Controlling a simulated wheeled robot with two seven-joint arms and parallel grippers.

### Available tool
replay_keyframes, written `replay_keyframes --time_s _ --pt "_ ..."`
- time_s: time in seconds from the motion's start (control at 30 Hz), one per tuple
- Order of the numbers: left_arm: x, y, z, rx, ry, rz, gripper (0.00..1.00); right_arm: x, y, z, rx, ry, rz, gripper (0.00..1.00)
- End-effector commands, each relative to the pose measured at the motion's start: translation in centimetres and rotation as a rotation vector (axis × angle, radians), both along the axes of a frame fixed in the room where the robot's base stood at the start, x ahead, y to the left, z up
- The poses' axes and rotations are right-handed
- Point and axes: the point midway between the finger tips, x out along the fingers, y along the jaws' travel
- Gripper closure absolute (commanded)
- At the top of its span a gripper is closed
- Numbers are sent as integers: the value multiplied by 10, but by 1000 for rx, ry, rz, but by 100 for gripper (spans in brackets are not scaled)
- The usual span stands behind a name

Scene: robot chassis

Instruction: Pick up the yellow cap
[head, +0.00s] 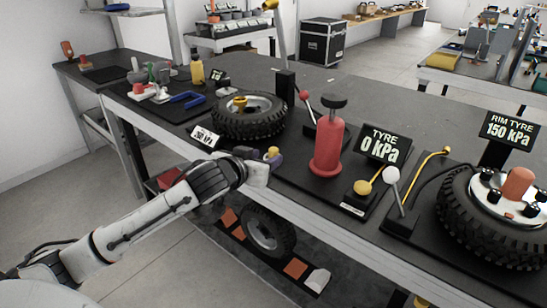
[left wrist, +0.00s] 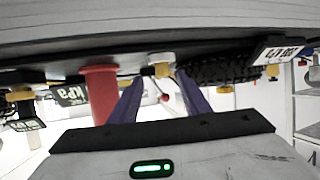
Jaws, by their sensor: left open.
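A small yellow cap (head: 273,152) shows at the front edge of the bench, right at my left gripper's fingertips. In the left wrist view, the yellow cap (left wrist: 162,70) shows beyond and between the two purple fingers, beside a pale fitting. My left gripper (head: 271,159) is at the bench edge, in front of the tyre and left of the red cylinder. Its fingers (left wrist: 160,78) are apart, with no visible grip on the cap. The fingers partly hide the cap's base in the head view. My right gripper is not in view.
A tyre (head: 228,122) lies behind the gripper. A red cylinder (head: 328,148) stands to its right, near a "TYRE 0 kPa" sign (head: 385,146). A larger tyre (head: 460,222) is at the far right. A lower shelf holds another wheel (head: 268,232).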

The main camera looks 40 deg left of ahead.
Motion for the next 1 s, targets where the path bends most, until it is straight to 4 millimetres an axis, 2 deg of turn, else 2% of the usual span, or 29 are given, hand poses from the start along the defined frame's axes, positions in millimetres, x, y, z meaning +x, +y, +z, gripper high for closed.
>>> replay_keyframes --time_s 0.17,0.4,0.73,1.0 --pt "15 5 -3 0 0 1 57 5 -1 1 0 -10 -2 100" --pt "46 13 -12 -1 2 0 57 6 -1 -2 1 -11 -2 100" --pt "52 14 -15 0 2 -2 57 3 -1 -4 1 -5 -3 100" --pt "52 14 -15 0 2 -2 100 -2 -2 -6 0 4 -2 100"
